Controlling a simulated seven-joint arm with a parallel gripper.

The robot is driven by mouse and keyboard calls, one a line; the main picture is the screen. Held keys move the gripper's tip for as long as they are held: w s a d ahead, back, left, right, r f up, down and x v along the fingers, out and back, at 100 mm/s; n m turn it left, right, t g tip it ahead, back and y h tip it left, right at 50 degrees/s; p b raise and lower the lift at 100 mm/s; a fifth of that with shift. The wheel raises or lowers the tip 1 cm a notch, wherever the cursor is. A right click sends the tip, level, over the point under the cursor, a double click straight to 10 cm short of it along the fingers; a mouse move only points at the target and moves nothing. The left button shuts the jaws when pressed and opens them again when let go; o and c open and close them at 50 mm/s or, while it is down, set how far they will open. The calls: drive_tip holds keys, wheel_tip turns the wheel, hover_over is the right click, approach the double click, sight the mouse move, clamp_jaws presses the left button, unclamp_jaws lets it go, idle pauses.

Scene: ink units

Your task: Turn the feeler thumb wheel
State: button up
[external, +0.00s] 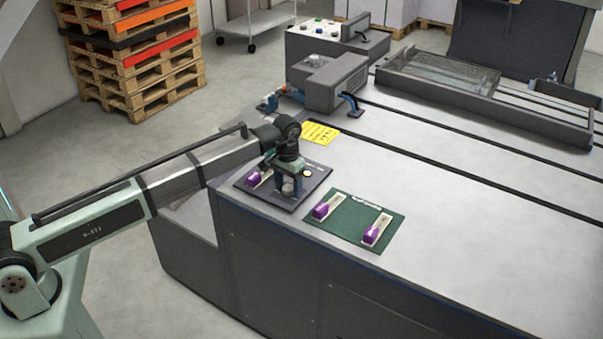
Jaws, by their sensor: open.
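My gripper (288,192) points down over a dark panel (322,180) near the front left corner of the grey machine top. Its fingers are apart, one on each side of a small pale, rounded part (288,188), which may be the feeler thumb wheel; I cannot tell for certain. The fingers and wrist partly hide this part, and contact is too small to make out. A purple-handled slider (253,179) and a pale round button (308,173) are on the same panel, to the left and right of the gripper.
A green panel (345,228) with two purple-handled sliders (321,211) lies to the right. A yellow label (320,132) and a grey block-shaped unit (335,82) are behind. A framed tray (440,83) stands farther back. The machine top (470,195) at right is clear.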

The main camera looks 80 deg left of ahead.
sight(288, 187)
drive_tip(key=c, duration=1.1)
drive_tip(key=shift+o, duration=0.2)
drive_tip(key=shift+m, duration=2.1)
drive_tip(key=o, duration=1.1)
drive_tip(key=shift+c, duration=0.2)
drive_tip(key=shift+r, duration=0.15)
wheel_tip(288, 187, up, 14)
drive_tip(key=shift+f, duration=0.2)
